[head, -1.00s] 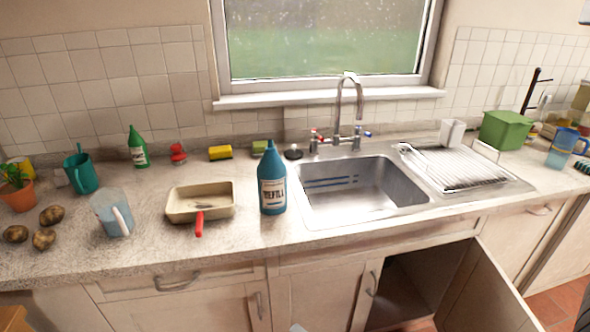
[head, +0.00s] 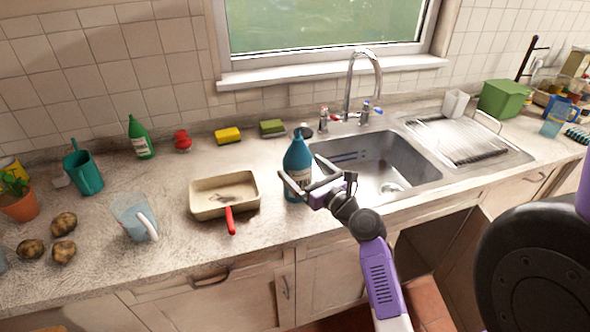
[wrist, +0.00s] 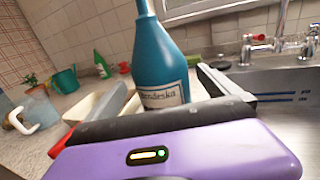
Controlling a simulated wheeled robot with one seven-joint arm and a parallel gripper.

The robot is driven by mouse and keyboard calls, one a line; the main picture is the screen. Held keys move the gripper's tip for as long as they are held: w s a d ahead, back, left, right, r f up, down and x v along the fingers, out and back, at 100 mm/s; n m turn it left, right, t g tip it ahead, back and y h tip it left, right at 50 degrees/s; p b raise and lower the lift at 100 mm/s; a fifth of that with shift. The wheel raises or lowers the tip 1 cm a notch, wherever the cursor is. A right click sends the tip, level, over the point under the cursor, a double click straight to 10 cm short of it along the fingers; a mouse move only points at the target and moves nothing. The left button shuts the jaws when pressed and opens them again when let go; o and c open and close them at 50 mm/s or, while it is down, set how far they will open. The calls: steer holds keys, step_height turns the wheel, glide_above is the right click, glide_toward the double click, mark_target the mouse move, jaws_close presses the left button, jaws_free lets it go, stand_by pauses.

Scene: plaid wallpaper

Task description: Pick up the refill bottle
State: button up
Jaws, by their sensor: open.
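The refill bottle (head: 297,160) is blue with a pale label and stands upright on the counter, just left of the sink. In the wrist view the bottle (wrist: 160,58) rises right in front of my gripper, between its two fingers. My gripper (head: 302,188) is open, with one finger on each side of the bottle's lower body. It hides part of the label in the head view. I cannot tell whether either finger touches the bottle.
A beige pan (head: 222,186) with a red handle lies close left of the bottle. The metal sink (head: 425,172) and tap (head: 362,80) are to the right. Sponges (head: 228,135) lie behind. A jug (head: 133,215) and potatoes (head: 63,224) are farther left. A cupboard below stands open.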

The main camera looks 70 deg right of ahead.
steer(key=p+x, duration=0.1)
steer(key=x, duration=0.5)
steer(key=shift+s+r, duration=0.1)
steer(key=shift+r, duration=0.05)
steer(key=shift+c, duration=0.2)
steer(key=c, duration=1.8)
